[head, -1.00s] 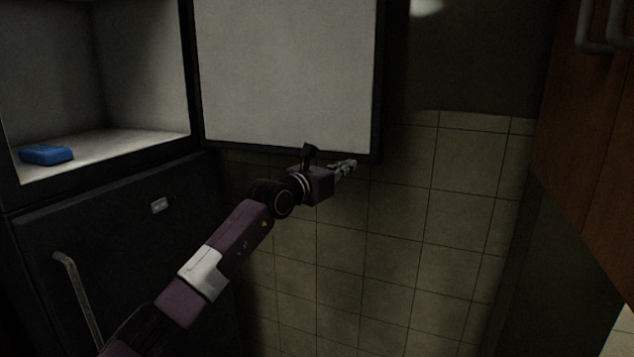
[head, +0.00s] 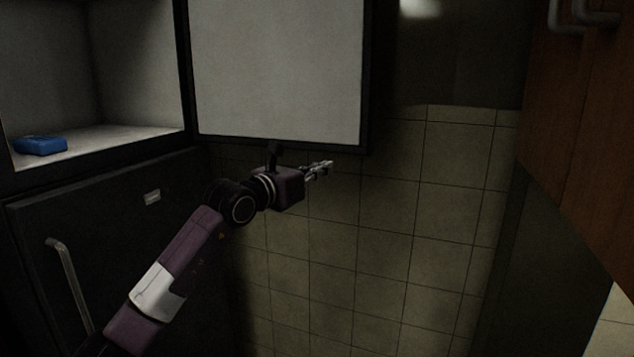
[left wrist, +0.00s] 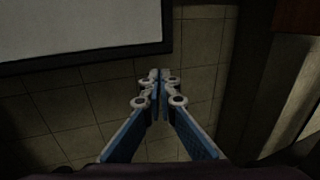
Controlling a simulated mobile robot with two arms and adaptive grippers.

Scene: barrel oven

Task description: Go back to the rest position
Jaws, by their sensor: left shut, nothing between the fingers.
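My left gripper (head: 328,166) is shut and empty, reaching in from the left in the head view. It is just below the lower edge of the open door (head: 280,70), with tiled floor behind it. In the left wrist view my left gripper (left wrist: 159,78) has its fingertips together, with nothing between them, and the door (left wrist: 80,30) is at the upper left. My right gripper is not in view.
A dark cabinet with an open bright compartment (head: 135,142) stands at the left; a blue object (head: 40,146) lies inside. A handle (head: 68,285) juts from the lower front. A wooden cabinet (head: 575,130) is at the right. The tiled floor (head: 390,240) between is clear.

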